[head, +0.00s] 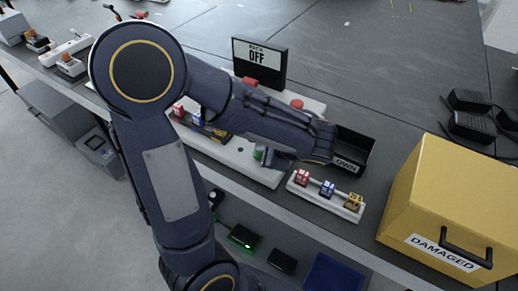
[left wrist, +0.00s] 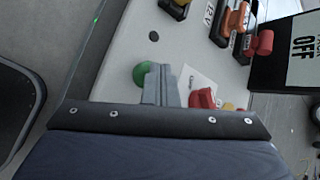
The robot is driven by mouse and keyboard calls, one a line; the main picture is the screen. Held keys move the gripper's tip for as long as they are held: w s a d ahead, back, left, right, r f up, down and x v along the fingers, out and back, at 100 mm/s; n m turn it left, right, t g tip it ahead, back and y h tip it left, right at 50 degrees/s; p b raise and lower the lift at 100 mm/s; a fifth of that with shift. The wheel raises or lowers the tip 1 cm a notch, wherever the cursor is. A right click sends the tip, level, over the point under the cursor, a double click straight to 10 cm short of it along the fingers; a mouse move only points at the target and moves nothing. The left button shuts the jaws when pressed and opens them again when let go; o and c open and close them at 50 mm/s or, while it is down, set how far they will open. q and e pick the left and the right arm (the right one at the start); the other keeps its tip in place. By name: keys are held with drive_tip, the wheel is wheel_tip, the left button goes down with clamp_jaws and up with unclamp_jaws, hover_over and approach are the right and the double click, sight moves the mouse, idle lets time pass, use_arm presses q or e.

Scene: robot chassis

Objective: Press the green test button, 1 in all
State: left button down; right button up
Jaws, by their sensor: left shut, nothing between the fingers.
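The green button (head: 258,152) shows as a small green piece on the white panel (head: 232,159), right beside my left gripper (head: 268,160) and partly hidden by it. In the left wrist view the round green button (left wrist: 141,73) sits just left of the shut fingers of my left gripper (left wrist: 160,70). The fingers are empty and cover part of the button's right edge. I cannot tell whether they touch it. My right gripper is in neither view.
A black display (head: 259,64) reading OFF stands behind the panel, near a red button (head: 296,104). A black bin (head: 353,150) and a white strip with coloured plugs (head: 325,196) lie to the right. A yellow box (head: 449,205) marked DAMAGED stands farther right.

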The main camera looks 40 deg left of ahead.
use_arm(q)
drive_tip(key=shift+r+p, duration=0.5)
drive_tip(key=shift+r, duration=0.35)
wheel_tip(320, 180, up, 5)
drive_tip(key=p, duration=0.4)
drive_tip(key=shift+s, duration=0.1)
idle(0.5)
